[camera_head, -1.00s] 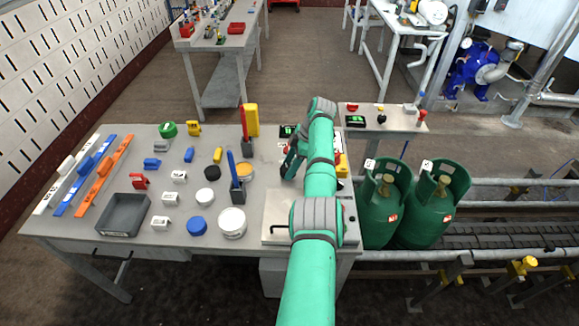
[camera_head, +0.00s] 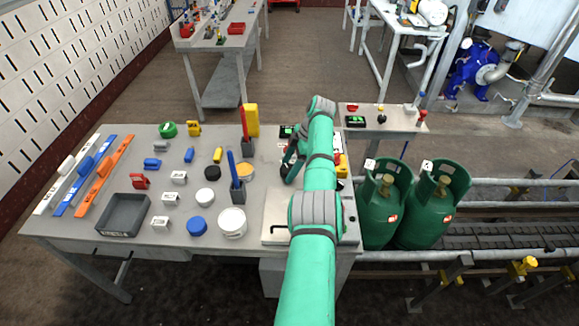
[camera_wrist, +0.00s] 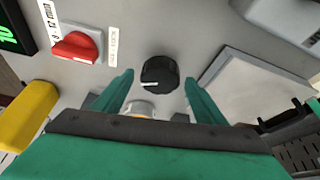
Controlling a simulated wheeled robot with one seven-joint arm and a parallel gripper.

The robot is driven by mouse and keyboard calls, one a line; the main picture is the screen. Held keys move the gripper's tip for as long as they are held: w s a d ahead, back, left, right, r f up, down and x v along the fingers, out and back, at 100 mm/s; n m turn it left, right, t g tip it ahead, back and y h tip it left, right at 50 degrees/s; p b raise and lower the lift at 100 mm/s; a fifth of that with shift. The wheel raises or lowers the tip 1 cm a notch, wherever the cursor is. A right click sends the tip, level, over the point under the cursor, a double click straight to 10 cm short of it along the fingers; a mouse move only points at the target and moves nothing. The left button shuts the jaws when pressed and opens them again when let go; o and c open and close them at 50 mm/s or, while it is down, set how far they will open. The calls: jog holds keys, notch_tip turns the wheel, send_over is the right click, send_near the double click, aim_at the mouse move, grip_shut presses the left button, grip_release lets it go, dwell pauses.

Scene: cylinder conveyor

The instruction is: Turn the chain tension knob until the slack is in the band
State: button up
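A round black knob (camera_wrist: 158,76) with a white pointer line stands on a grey panel in the wrist view. The line points left, slightly downward. My gripper (camera_wrist: 159,80) is open, one green finger on each side of the knob, with visible gaps. In the head view my gripper (camera_head: 291,161) is low over the table's right part; which part there is knob or finger is unclear. A black display (camera_wrist: 14,28) with green digits is cut off at the upper left of the wrist view; its reading is not legible. No slack band can be made out.
A red switch (camera_wrist: 77,47) on a grey base sits left of the knob, with a yellow object (camera_wrist: 28,114) below it. A pale raised plate (camera_wrist: 245,88) lies right. A white-and-yellow part (camera_wrist: 140,108) shows between the fingers. Green gas cylinders (camera_head: 384,212) stand right of the table.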

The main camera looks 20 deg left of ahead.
jog(key=v, duration=1)
jog(key=shift+d+r, duration=0.2)
jog(key=shift+r, duration=0.15)
jog(key=shift+w, duration=0.1)
